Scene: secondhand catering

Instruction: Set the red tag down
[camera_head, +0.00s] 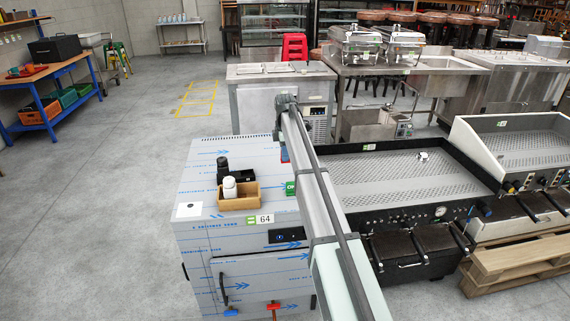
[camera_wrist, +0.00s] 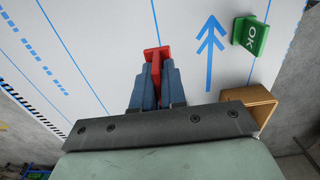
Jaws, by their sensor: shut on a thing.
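My gripper (camera_wrist: 158,82) is shut on the red tag (camera_wrist: 156,56), which sticks out beyond the blue fingertips in the wrist view. The tag is over the white, blue-arrowed top of the cabinet (camera_wrist: 105,40). I cannot tell whether it touches that surface. In the head view my arm hides most of the gripper (camera_head: 284,154), over the right side of the cabinet top (camera_head: 200,160). A green tag marked OK (camera_wrist: 250,36) stands to the right of the red tag in the wrist view. It shows partly beside my arm in the head view (camera_head: 290,187).
A small wooden tray (camera_head: 240,203) stands at the cabinet's front, with a white bottle (camera_head: 230,188) and dark items at it. A white square (camera_head: 187,210) lies at the front left corner. The cabinet top's back left is clear. A griddle (camera_head: 400,178) stands to the right.

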